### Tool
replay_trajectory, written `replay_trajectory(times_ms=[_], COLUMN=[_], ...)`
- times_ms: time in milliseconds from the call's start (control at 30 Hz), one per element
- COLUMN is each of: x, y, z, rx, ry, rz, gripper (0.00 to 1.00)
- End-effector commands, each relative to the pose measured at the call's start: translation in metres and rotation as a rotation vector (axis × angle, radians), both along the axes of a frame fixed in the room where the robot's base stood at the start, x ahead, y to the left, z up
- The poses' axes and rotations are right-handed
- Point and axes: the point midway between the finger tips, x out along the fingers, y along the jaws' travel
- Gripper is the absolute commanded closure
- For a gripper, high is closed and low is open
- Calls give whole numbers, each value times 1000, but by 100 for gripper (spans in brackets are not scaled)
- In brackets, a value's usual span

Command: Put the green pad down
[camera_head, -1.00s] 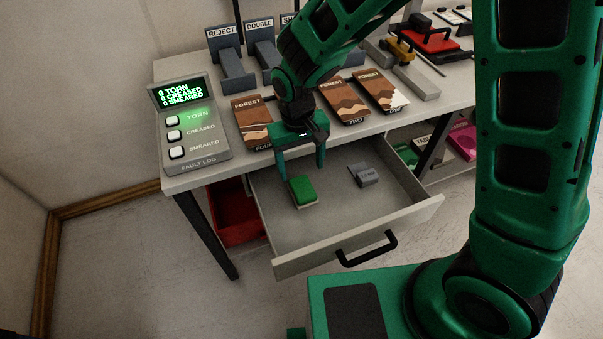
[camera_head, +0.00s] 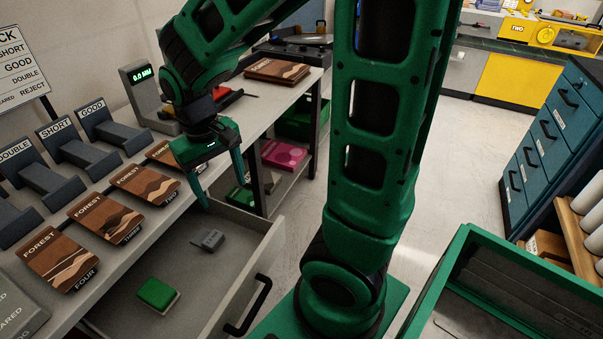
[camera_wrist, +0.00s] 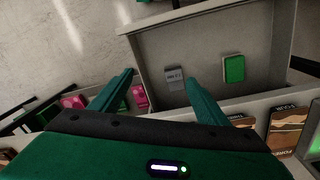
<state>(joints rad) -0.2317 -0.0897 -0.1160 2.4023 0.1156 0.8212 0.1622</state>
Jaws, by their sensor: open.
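The green pad (camera_head: 156,293) lies flat on the floor of the open drawer (camera_head: 222,262), toward its front left in the head view. It also shows in the wrist view (camera_wrist: 234,68), green on a pale base. My gripper (camera_head: 205,185) is open and empty, above the drawer's far end by the table edge, apart from the pad. In the wrist view my two fingers (camera_wrist: 160,85) stand wide apart with nothing between them that they touch. A small grey block (camera_head: 208,240) lies in the drawer beside the pad.
Several brown FOREST packets (camera_head: 105,217) lie along the table edge, with dark labelled stands (camera_head: 50,185) behind. Pink (camera_head: 283,155) and green items sit on a shelf below. A green-rimmed bin (camera_head: 440,280) stands at the lower right, blue drawers (camera_head: 545,140) beyond.

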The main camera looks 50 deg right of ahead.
Motion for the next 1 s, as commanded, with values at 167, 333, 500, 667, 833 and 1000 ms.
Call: replay_trajectory(times_ms=[167,333,500,667,833,1000], x=[-61,-121,-158,-169,-169,-168], y=[-72,-108,-120,-122,-122,-122], z=[29,43,47,47,47,47], rx=[20,47,69,76,76,76], ry=[-7,-8,-9,-8,-8,-8], rz=[-185,-325,-405,-428,-427,-426], gripper=[31,31,31,31,31,31])
